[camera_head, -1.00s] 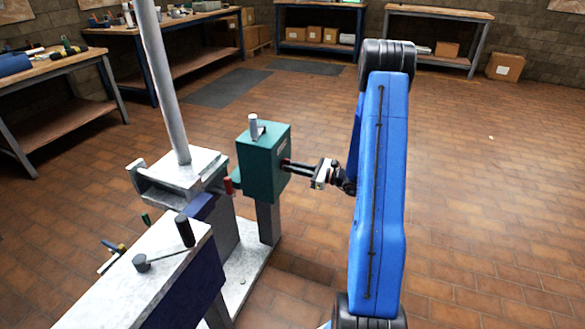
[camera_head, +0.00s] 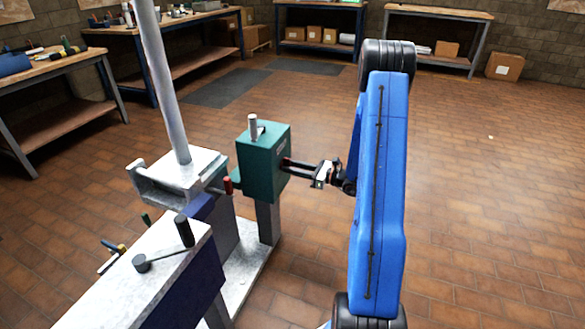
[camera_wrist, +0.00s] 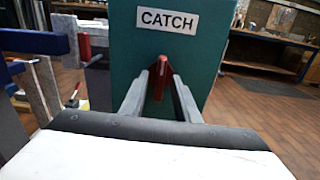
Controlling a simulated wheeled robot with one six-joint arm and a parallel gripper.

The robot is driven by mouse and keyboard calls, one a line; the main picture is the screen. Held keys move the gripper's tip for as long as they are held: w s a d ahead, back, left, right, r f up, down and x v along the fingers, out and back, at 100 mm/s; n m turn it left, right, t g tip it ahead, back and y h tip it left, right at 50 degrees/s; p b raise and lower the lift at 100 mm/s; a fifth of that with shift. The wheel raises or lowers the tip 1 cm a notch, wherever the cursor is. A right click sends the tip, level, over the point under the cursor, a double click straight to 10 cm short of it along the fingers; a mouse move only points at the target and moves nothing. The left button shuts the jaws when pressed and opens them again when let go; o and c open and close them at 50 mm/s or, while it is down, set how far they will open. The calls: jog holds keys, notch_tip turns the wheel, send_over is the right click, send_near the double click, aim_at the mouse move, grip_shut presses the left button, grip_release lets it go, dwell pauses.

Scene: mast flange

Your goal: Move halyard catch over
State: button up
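The catch is a small red piece (camera_wrist: 160,84) on the near face of a teal box (camera_head: 262,165) labelled CATCH. The wrist view shows that label (camera_wrist: 168,20) above the red piece. My gripper (camera_head: 288,166) reaches the box face from the right in the head view. In the wrist view its two fingers (camera_wrist: 158,88) are apart, one on each side of the red piece. I cannot tell whether either finger touches it. The head view hides the red piece behind the fingers.
A red part (camera_head: 228,185) sticks out on the box's left side, beside the pale mast foot (camera_head: 205,163). The grey mast (camera_head: 168,90) rises from it. A bench with a dark-handled crank (camera_head: 184,232) stands in front. Tiled floor is clear to the right.

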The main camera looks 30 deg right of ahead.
dwell(0.3)
jog(key=v, duration=1.7)
jog(key=shift+s+d, duration=0.15)
jog(key=s+a+r+n+g, duration=0.3)
jog(key=a+r+n+g, duration=0.15)
jog(key=a, duration=0.35)
jog(key=s+a+r+n+g, duration=0.3)
jog(key=a+r+n+g, duration=0.15)
jog(key=a, duration=0.45)
jog(key=s+a+r+n+g, duration=0.25)
jog(key=a+n, duration=0.25)
jog(key=a, duration=0.3)
jog(key=s+a+r+n+t+h, duration=0.1)
jog(key=s+a+r+n+h, duration=0.1)
jog(key=s+r+n+h, duration=0.3)
jog(key=s+a+r+n+t+h, duration=0.1)
jog(key=s+r+n+h, duration=0.3)
jog(key=s+n, duration=0.5)
jog(key=s+a+h, duration=0.1)
jog(key=s+h, duration=0.1)
jog(key=s, duration=0.1)
jog(key=shift+s+a+r+n, duration=0.15)
jog(key=shift+s+r+n, duration=0.15)
jog(key=shift+s+r, duration=0.1)
